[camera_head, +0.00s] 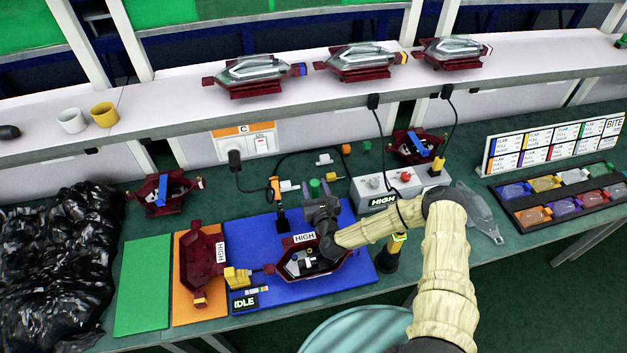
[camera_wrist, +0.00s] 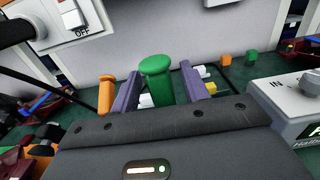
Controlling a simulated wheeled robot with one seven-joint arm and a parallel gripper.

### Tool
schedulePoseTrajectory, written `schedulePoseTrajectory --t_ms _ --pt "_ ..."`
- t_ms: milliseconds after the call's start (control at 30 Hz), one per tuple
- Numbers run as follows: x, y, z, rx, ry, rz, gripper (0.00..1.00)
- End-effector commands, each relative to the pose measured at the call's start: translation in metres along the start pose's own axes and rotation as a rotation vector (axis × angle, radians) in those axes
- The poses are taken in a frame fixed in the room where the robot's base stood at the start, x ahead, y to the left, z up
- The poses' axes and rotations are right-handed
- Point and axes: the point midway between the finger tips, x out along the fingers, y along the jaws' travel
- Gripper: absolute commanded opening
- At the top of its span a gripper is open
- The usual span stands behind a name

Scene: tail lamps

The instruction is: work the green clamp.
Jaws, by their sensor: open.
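The green clamp shows as a round green handle with a flat top (camera_wrist: 157,82) in the wrist view. It stands between the two purple-grey fingers of my gripper (camera_wrist: 160,76), with a gap visible on each side. The fingers are open and hold nothing. In the head view the green handle (camera_head: 315,187) is small, at the far edge of the blue mat (camera_head: 250,230), with my gripper (camera_head: 317,191) at it. The lower part of the clamp is hidden behind my gripper body.
An orange upright handle (camera_wrist: 105,95) stands left of my fingers. A grey control box (camera_head: 375,188) with cables stands right. A dark red lamp housing (camera_head: 345,262) lies on the blue mat below my arm. A white shelf (camera_head: 180,105) with lamps runs behind.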

Motion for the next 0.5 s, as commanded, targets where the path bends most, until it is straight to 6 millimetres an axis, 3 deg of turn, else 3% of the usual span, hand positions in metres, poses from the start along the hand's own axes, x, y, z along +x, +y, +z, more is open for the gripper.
schedulePoseTrajectory --t_ms 200,500 --pt "0.019 0.000 0.001 -0.001 0.000 0.000 0.45" --pt "0.021 0.000 -0.001 0.000 0.001 0.001 0.45"
